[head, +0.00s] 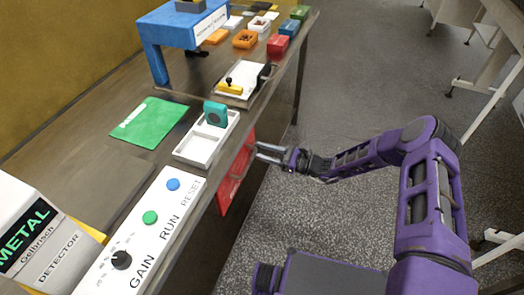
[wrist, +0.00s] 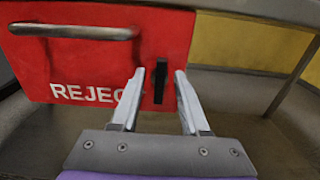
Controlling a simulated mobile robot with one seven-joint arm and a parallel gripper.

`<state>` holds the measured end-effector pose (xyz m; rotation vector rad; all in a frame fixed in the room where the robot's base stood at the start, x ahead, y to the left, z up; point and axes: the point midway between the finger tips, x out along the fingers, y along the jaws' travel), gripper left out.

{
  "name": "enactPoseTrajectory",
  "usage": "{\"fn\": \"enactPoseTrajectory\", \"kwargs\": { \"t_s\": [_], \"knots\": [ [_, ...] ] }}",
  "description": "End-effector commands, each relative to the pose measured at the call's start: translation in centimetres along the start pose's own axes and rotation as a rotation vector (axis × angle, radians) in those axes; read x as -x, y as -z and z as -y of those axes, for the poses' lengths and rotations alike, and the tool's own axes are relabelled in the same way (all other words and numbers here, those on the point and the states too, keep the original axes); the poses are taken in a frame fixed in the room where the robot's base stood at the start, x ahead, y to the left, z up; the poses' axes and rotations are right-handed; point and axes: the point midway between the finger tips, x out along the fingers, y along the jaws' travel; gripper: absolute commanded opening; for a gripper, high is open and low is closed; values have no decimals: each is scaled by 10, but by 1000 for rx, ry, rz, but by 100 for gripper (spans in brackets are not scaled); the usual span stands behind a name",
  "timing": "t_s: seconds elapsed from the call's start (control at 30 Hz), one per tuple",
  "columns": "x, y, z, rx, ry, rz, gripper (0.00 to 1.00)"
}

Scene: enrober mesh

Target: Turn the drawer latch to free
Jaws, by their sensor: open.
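The red drawer front marked REJECT (wrist: 85,72) shows in the wrist view under the table edge; in the head view the red drawer (head: 236,178) hangs below the bench. A black latch (wrist: 161,80) stands upright on the right part of the drawer front. A grey bar handle (wrist: 75,31) is at its upper left. My gripper (wrist: 159,75) is open, with one finger on either side of the latch as seen in the wrist view; I cannot tell whether either finger touches it. In the head view my gripper (head: 266,153) is beside the bench, near the drawer.
On the bench are a white tray (head: 198,150) with a teal block (head: 215,113), a green mat (head: 148,122) and a control panel (head: 135,233). A table leg (wrist: 293,75) stands right of the drawer. The floor beside the bench is clear.

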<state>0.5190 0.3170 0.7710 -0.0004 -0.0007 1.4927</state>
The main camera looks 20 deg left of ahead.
Motion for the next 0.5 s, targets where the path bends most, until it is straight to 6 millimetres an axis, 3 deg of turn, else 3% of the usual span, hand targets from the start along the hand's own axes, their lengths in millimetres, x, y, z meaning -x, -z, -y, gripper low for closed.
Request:
{"fn": "enactPoseTrajectory", "kwargs": {
  "t_s": [0.27,0.5],
  "knots": [
    [-1,0,0,1,0,0,43],
    [-1,0,0,1,0,0,0]
  ]
}}
